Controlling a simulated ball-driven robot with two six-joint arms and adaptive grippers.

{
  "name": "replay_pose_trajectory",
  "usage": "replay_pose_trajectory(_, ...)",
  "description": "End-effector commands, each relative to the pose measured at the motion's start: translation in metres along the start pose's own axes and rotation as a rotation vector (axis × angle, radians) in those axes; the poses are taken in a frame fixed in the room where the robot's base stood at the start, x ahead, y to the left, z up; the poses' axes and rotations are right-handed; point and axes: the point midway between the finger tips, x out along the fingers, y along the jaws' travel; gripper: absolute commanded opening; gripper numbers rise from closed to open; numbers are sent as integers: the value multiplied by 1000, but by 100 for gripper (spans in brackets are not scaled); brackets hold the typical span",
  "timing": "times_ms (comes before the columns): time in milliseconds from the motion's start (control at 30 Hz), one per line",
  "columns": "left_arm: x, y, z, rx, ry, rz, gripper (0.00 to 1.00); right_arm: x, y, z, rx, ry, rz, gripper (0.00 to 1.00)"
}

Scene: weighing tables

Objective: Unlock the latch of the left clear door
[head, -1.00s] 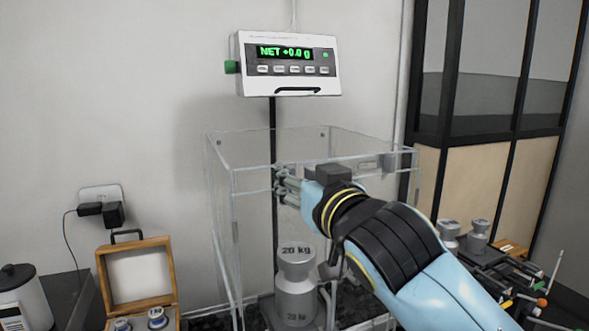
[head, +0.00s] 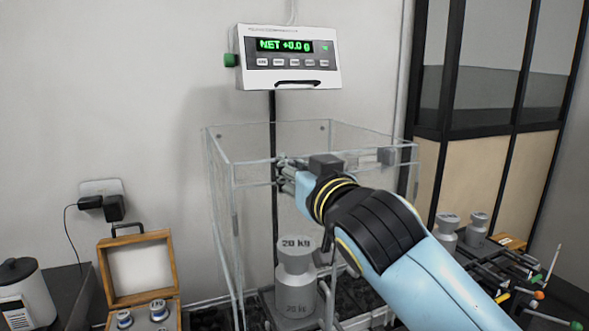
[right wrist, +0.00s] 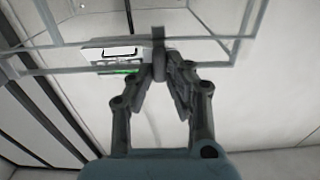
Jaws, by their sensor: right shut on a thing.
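A clear draught box (head: 340,137) stands around a grey weight marked 20 kg (head: 296,292). Its left clear door (head: 255,225) is at the front left and looks closed, though the see-through panels make this hard to judge. My right gripper (head: 282,175) is at the door's upper edge, fingers pointing left. In the right wrist view its fingers (right wrist: 162,68) are shut on a small grey upright piece, the latch (right wrist: 158,40), at the frame bar. The fingers hide most of the latch in the head view. My left gripper is not in view.
A scale display (head: 287,58) reading NET +0.0 g hangs above the box. An open wooden case (head: 140,240) with small weights stands at the left.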

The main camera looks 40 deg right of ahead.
Motion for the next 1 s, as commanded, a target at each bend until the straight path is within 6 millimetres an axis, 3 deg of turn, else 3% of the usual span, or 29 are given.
replay_pose_trajectory(367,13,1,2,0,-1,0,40,0,1,2,137,2,-1,0)
replay_pose_trajectory(1000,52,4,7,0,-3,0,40,0,6,4,722,1,0,0)
